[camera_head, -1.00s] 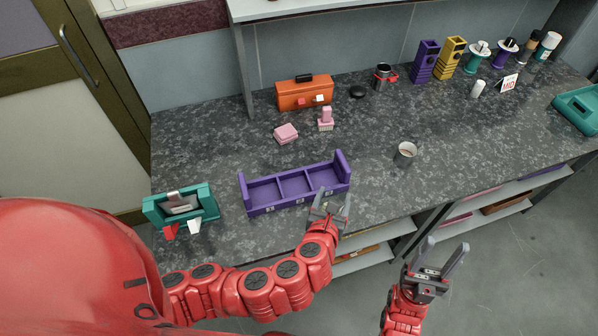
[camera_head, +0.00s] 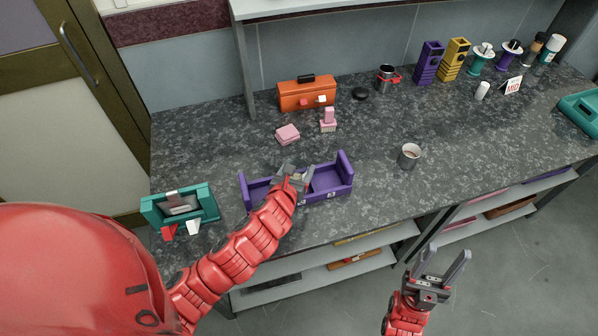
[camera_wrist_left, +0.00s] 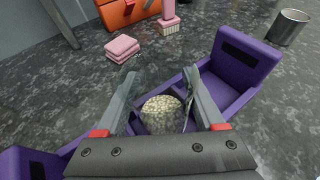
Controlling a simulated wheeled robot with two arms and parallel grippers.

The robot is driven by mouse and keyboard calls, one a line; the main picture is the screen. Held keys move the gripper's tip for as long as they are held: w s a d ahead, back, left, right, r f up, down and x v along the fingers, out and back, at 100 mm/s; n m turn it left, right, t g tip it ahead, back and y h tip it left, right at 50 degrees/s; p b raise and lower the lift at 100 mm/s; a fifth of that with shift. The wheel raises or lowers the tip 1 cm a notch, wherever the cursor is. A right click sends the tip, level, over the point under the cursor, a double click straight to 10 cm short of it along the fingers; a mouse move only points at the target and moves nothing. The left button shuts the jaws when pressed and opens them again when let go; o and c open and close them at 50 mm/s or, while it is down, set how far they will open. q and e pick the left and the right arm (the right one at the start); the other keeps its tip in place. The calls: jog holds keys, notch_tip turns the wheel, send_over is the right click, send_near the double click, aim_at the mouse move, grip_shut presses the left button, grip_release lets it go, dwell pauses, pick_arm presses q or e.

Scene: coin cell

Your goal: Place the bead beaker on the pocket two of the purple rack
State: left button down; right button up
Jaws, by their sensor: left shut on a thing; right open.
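The purple rack (camera_head: 345,172) lies on the counter, with raised ends and a row of pockets. My left gripper (camera_head: 293,174) is over its middle pocket. In the left wrist view the left gripper (camera_wrist_left: 160,92) is shut on the clear bead beaker, whose pale beads (camera_wrist_left: 161,112) show between the fingers. The beaker looks upright, at or just above the middle pocket. I cannot tell whether its base touches the pocket floor, which is hidden by the beaker and gripper. My right gripper (camera_head: 442,265) is open and empty, in front of the counter's edge.
A metal cup (camera_head: 409,156) stands to the right of the rack. A teal holder (camera_head: 181,207) stands to its left. Pink blocks (camera_head: 287,134) and an orange box (camera_head: 306,93) are behind it. Bare counter lies between the rack and the cup.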

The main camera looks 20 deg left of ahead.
pick_arm(q)
notch_tip(320, 180, down, 2)
jog(key=shift+d+f, duration=0.1)
jog(key=shift+f, duration=0.1)
